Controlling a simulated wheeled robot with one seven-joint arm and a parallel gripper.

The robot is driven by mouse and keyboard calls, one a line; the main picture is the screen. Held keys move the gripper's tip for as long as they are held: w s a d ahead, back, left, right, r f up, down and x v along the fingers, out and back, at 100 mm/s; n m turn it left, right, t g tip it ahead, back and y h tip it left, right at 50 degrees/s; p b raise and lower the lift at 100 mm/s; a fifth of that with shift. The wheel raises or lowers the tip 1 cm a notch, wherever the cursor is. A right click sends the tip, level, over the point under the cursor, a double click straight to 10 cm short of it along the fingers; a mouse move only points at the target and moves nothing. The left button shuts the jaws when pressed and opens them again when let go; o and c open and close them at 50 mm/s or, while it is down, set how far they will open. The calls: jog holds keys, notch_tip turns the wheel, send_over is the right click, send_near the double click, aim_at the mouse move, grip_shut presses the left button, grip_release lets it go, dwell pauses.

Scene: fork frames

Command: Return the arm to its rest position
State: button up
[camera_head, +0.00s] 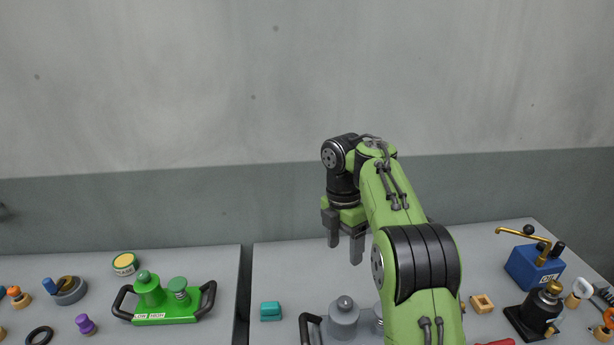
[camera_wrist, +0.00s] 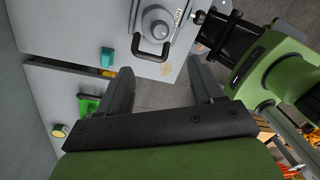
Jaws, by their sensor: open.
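My gripper (camera_head: 344,243) hangs from my green and black arm, fingers pointing down, above the right-hand grey table (camera_head: 280,262). Its two dark fingers are apart with nothing between them. In the wrist view my gripper (camera_wrist: 162,88) also shows open and empty, with the floor and table edge beyond it. The arm is raised and bent, and it hides part of the right-hand table. A grey device with a black handle (camera_head: 343,318) stands on the table below and in front of the gripper; it also shows in the wrist view (camera_wrist: 158,22).
A teal block (camera_head: 271,311) lies left of the grey device. A green tray with handles (camera_head: 166,318) stands on the left table, across a narrow gap. A blue box with a brass spout (camera_head: 533,266) and a black pot (camera_head: 535,312) stand at right. The space above the tables is clear.

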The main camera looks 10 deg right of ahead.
jog(key=s+a+r+m+t+y, duration=0.1)
jog(key=s+r+m+t, duration=0.1)
jog(key=s+r+m, duration=0.35)
jog(key=s+a+r+m+t+y, duration=0.1)
jog(key=s+r+m, duration=0.1)
jog(key=s+m, duration=0.5)
jog(key=s+d+f+m+t, duration=0.1)
jog(key=s+f+m, duration=0.2)
jog(key=s+m, duration=0.2)
jog(key=s+d+f+m+t+h+b, duration=0.1)
jog(key=s+f+m, duration=0.3)
jog(key=s, duration=0.8)
jog(key=shift+s+d+m+t, duration=0.2)
jog(key=shift+d+m+t, duration=0.25)
jog(key=shift+m+t, duration=0.55)
grip_shut()
